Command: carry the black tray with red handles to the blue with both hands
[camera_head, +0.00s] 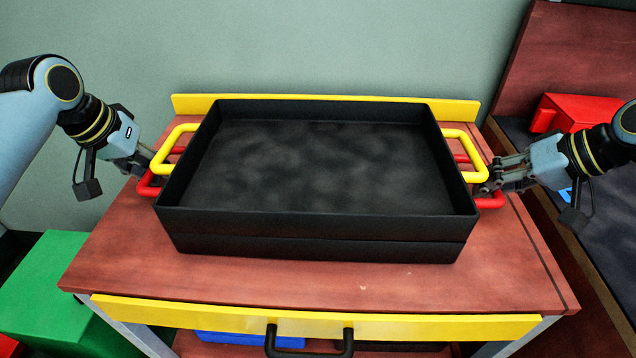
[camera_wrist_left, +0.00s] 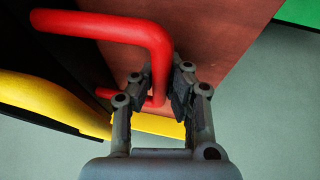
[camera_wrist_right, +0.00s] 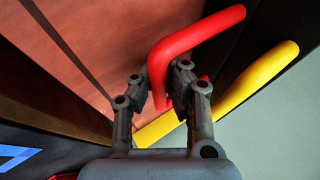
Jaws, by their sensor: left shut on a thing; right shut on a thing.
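Two black trays are stacked on the brown table. The upper black tray (camera_head: 320,218) has yellow handles (camera_head: 472,152). The lower black tray with red handles (camera_head: 320,250) sits under it, mostly hidden. My left gripper (camera_head: 150,160) is shut on its left red handle (camera_wrist_left: 158,50), just below the yellow one. My right gripper (camera_head: 490,180) is shut on its right red handle (camera_wrist_right: 195,38). Both grippers are level with the tray sides. A blue patch (camera_head: 566,196) shows on the dark surface at the right, partly behind my right arm.
The brown table (camera_head: 360,285) has a yellow back ledge (camera_head: 330,98) and a yellow drawer front (camera_head: 200,315) with a black handle. Blue things (camera_head: 245,340) show below the drawer. A green block (camera_head: 45,285) stands at left, a red object (camera_head: 580,112) at right.

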